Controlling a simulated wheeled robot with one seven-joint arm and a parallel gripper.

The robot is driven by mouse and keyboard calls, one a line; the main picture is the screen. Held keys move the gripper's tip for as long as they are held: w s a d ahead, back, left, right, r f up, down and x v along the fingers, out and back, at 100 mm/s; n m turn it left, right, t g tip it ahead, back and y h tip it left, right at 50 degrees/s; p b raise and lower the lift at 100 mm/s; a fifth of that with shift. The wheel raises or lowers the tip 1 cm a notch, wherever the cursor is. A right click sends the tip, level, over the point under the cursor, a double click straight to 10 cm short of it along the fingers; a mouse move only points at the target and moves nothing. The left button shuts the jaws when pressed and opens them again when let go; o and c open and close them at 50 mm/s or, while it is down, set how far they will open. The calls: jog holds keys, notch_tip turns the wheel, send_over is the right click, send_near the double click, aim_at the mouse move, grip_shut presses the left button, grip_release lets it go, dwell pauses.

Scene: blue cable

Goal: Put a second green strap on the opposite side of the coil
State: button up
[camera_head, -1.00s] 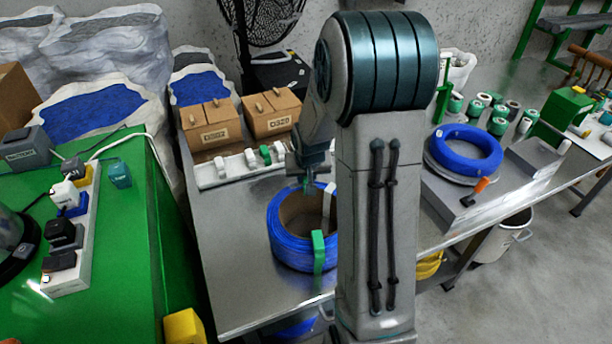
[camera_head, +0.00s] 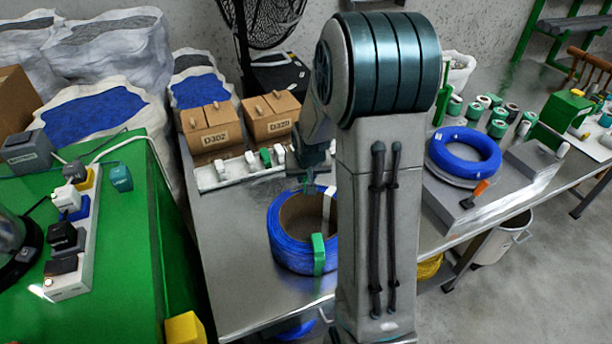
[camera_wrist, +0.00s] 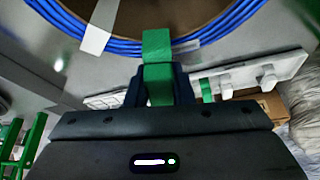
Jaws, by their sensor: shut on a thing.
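The coil of blue cable (camera_head: 290,258) lies flat on the metal table, partly hidden by my arm. One green strap (camera_head: 318,254) is around its near side, and a white band (camera_head: 327,205) is around its right part. My gripper (camera_head: 309,186) is at the coil's far side. In the wrist view my gripper (camera_wrist: 158,88) is shut on a green strap (camera_wrist: 157,48). The strap's free end reaches the outer edge of the coil (camera_wrist: 125,47) and overlaps it in the picture. I cannot tell whether it touches the cable. A white band (camera_wrist: 97,38) shows to the left.
A white rack (camera_head: 232,168) with several pegs and a green strap (camera_head: 265,156) stands behind the coil. Two cardboard boxes (camera_head: 212,138) stand behind it. Another blue coil (camera_head: 440,150) rests on a grey stand at the right. Bare table lies left of the coil.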

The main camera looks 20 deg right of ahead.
jog(key=shift+f+b, duration=0.35)
jog(key=shift+b, duration=0.05)
dwell(0.7)
jog(key=o, duration=1.2)
jog(key=shift+c, duration=0.2)
jog(key=shift+r+p, duration=2.35)
jog(key=shift+r, duration=1.15)
jog(key=s+a+r+n, duration=0.1)
jog(key=s+a+r, duration=0.2)
jog(key=s, duration=0.4)
jog(key=s+a+r+n+g, duration=0.1)
jog(key=s+a+r, duration=0.3)
jog(key=s, duration=0.4)
jog(key=s+a+r+y, duration=0.1)
jog(key=s+a+r, duration=0.3)
jog(key=s, duration=0.4)
jog(key=shift+s+n+g, duration=0.2)
jog(key=shift+n+g, duration=0.1)
jog(key=shift+n, duration=0.1)
